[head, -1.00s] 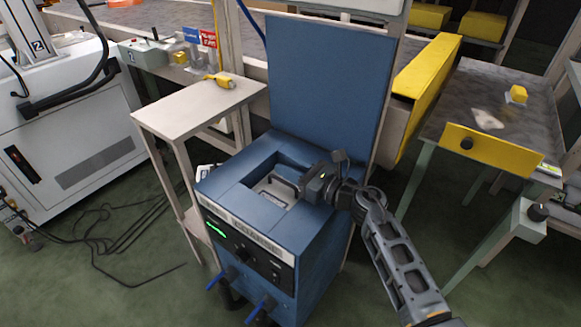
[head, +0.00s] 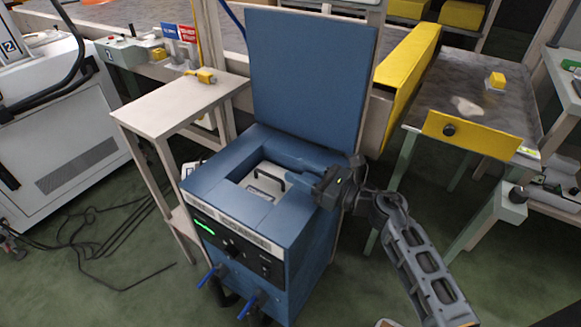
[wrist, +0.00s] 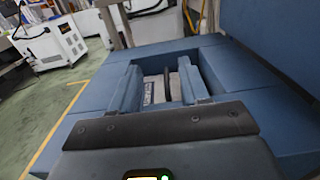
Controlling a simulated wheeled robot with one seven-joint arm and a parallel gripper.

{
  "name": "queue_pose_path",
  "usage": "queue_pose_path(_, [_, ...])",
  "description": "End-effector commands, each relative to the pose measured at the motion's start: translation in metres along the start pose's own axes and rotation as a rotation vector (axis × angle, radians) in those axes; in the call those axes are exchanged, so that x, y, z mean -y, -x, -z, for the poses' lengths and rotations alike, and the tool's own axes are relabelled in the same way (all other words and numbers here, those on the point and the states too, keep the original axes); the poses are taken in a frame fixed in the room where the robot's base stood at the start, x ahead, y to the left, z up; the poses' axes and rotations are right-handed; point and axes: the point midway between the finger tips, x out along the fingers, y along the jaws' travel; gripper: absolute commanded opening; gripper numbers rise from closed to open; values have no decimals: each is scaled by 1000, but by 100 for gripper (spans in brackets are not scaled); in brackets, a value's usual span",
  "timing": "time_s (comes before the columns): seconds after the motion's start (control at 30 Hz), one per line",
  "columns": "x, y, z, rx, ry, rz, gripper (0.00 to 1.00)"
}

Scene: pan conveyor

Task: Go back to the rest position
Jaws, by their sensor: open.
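My gripper (head: 302,168) is at the right side of the recess on top of the blue machine (head: 215,176). A light pan with a dark handle (head: 270,181) sits down in the recess, apart from the gripper. In the wrist view, my gripper (wrist: 165,75) has its two fingers parted and empty, with part of the pan (wrist: 155,90) showing between them. The machine's blue lid (head: 312,85) stands upright behind the recess.
A small beige table (head: 175,107) with a yellow object (head: 202,76) stands left of the machine. A grey-topped table with a yellow front panel (head: 472,137) is at the right. Cables (head: 95,235) lie on the green floor at left. A yellow beam (head: 408,60) runs behind.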

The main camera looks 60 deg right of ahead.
Motion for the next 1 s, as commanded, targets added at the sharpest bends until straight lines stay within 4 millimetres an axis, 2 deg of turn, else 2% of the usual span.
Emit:
queue_pose_path(0.03, [0,4,4,-8,-3,2,45])
queue_pose_path(0.73, [-3,7,3,-6,-23,1,45])
queue_pose_path(0.87, [-22,17,-7,16,-142,-12,45])
queue_pose_path(1.0, [-64,43,-29,54,-438,-38,45])
